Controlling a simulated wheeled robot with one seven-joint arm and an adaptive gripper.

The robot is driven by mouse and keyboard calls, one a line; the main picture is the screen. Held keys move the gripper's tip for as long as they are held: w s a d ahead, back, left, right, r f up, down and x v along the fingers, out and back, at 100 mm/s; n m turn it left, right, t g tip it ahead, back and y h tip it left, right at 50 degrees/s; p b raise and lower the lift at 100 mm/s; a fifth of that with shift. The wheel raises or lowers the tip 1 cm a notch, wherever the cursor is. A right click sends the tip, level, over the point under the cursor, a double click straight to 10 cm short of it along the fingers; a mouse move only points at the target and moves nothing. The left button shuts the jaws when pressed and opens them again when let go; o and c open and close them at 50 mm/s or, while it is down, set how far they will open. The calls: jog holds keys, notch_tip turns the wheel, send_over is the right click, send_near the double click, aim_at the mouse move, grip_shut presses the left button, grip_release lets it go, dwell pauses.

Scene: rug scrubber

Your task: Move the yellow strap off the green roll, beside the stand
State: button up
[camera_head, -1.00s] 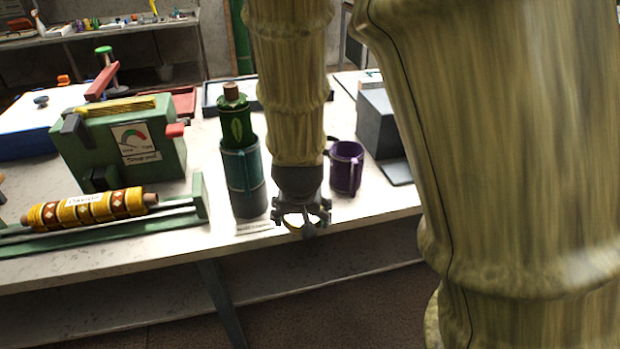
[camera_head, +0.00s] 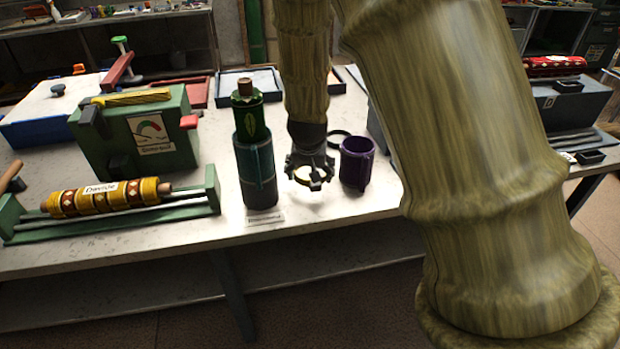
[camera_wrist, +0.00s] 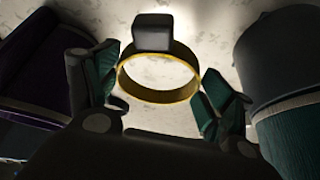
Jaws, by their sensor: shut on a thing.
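The yellow strap (camera_wrist: 158,97) is a ring with a dark grey block on it, between the fingers of my gripper (camera_wrist: 157,92) in the wrist view. My gripper (camera_head: 309,178) is shut on the strap, which shows as a small yellow curve in the head view. The green roll (camera_head: 250,123) is upright with a brown top, in the teal and grey stand (camera_head: 256,165). No strap shows around the roll. My gripper is right of the stand, apart from it. I cannot tell the strap's exact height above the table.
A purple mug (camera_head: 356,164) stands close to the right of my gripper. A small label (camera_head: 264,217) lies before the stand. A green machine (camera_head: 138,135) and a yellow patterned roller (camera_head: 105,197) are at left. The table's front edge is near.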

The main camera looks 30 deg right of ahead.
jog(key=shift+w+d, duration=0.15)
jog(key=shift+w, duration=0.15)
jog(key=shift+f, duration=1.75)
jog(key=shift+f, duration=0.15)
jog(key=o, duration=0.9)
jog(key=shift+v, duration=6.15)
jog(key=shift+w, duration=0.1)
